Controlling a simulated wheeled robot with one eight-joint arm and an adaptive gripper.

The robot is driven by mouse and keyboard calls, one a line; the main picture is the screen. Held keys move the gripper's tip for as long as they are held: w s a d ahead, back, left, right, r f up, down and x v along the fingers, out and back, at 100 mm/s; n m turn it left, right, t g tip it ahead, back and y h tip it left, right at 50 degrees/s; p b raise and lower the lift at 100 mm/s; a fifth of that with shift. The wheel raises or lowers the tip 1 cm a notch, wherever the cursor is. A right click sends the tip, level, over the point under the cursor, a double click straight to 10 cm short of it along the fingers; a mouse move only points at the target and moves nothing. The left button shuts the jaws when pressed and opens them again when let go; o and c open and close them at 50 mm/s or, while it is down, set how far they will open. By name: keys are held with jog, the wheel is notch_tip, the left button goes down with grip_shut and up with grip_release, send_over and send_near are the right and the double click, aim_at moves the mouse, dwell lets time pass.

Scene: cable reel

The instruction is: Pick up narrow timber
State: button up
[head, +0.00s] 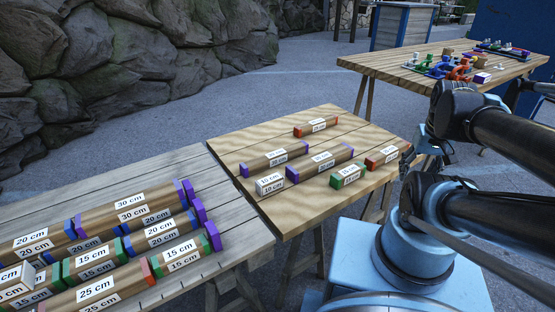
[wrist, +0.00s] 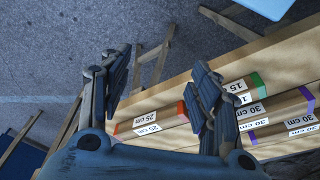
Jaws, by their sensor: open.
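Several brown timbers with coloured ends and white length labels lie on the middle table; I cannot tell which one is the narrow timber. A red-ended timber (head: 388,156) lies at the right side, beside a short green-ended timber (head: 348,175) and a long purple-ended timber (head: 320,163). In the wrist view, a red-ended timber marked 25 cm (wrist: 140,130) runs along the table edge, with a green-ended timber (wrist: 240,90) and a purple-ended 30 cm timber (wrist: 285,110) close by. My gripper (wrist: 162,62) is open and empty. Its right finger covers part of the timbers; its left finger shows over the ground.
The left table (head: 215,195) bears a dense stack of labelled timbers. Another table (head: 400,66) at the back right holds small coloured items. A rock wall (head: 130,60) rises at the back left. Bare paving lies between the rocks and tables.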

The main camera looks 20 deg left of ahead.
jog(key=w+a+r+n, duration=0.6)
jog(key=w+a+n, duration=0.2)
jog(key=a, duration=0.1)
jog(key=n+g, duration=0.2)
jog(key=n, duration=1.7)
send_over(276, 153)
jog(key=f, duration=1.2)
jog(key=shift+s+a+f, duration=0.1)
jog(key=shift+a+f, duration=0.15)
jog(key=shift+a, duration=0.15)
jog(key=shift+d+f, duration=0.2)
jog(key=shift+f, duration=0.75)
jog(key=shift+d+f, duration=0.2)
jog(key=shift+f, duration=1.6)
jog(key=shift+c, duration=0.6)
